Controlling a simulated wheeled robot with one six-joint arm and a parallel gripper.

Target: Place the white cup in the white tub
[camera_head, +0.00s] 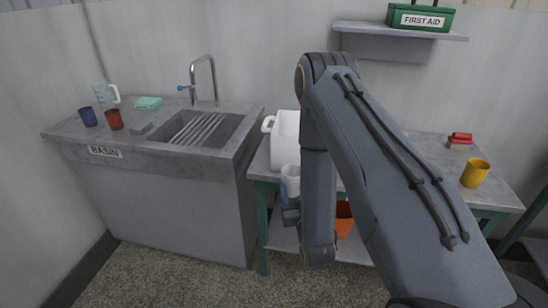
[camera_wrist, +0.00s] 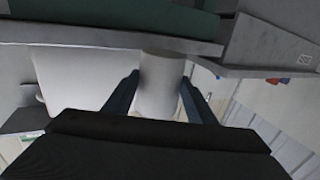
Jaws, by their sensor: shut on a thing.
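The white cup (camera_head: 291,178) is in front of the worktable's left part, close by the white tub (camera_head: 285,142). My gripper (camera_head: 290,197) is shut on the cup; its lower end is partly hidden by the gripper. In the wrist view the cup (camera_wrist: 158,88) sits between the two dark fingers (camera_wrist: 159,80). The tub stands on the worktable near its left edge, with a handle at its left; my arm hides its right side. A white surface left of the cup in the wrist view (camera_wrist: 80,85) looks like the tub.
The worktable (camera_head: 430,150) also bears a yellow cup (camera_head: 474,173) and a red-handled brush (camera_head: 460,140). An orange bucket (camera_head: 344,218) is below. The basin counter (camera_head: 245,150) stands left, with a blue cup (camera_head: 87,117), a red cup (camera_head: 114,119) and a tap (camera_head: 204,75).

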